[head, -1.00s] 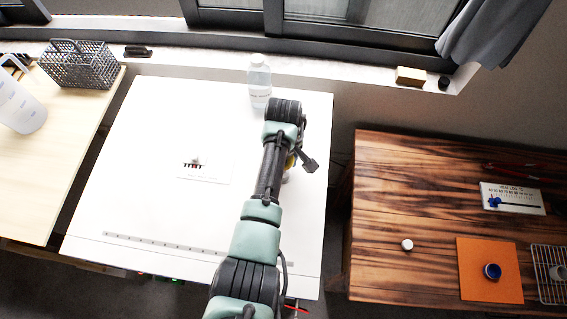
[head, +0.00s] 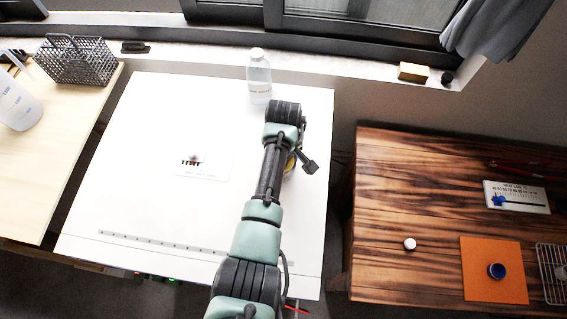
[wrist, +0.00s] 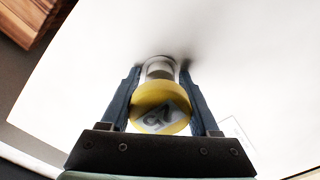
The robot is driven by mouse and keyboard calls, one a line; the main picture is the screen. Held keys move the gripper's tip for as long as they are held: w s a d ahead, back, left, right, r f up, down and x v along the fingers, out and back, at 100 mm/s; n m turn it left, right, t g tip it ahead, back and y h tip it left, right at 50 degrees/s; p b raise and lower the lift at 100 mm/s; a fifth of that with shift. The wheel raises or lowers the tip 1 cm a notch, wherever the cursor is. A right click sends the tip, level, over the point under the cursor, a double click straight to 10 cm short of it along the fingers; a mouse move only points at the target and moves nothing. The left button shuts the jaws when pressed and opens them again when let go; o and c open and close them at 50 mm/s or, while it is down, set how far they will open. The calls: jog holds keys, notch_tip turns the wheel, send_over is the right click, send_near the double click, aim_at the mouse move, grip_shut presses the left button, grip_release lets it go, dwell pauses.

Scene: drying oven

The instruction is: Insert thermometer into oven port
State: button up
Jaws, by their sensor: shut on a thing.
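My gripper (wrist: 161,73) is shut on the thermometer (wrist: 160,108), which has a round yellow head with a grey display showing dark digits. The blue fingers stand on either side of the head. Just beyond the head, a pale ring (wrist: 160,66), which looks like the port, shows on the white oven top. Dark shadows by the fingertips suggest they are close to that surface. The stem is hidden, so I cannot tell how far it is in the ring. In the head view my arm covers most of the gripper; a bit of the yellow thermometer (head: 291,162) shows beside it.
A clear bottle (head: 260,80) stands at the back of the white oven top (head: 130,190). A label with dark marks (head: 205,163) lies left of my arm. A wooden table (head: 400,200) with an orange mat (head: 480,270) is at right, and a wire basket (head: 75,62) at left.

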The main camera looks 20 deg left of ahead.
jog(key=shift+f, duration=0.15)
jog(key=o, duration=1.4)
jog(key=shift+o, duration=0.2)
notch_tip(320, 180, up, 13)
jog(key=shift+r+b, duration=0.1)
jog(key=shift+b, duration=0.65)
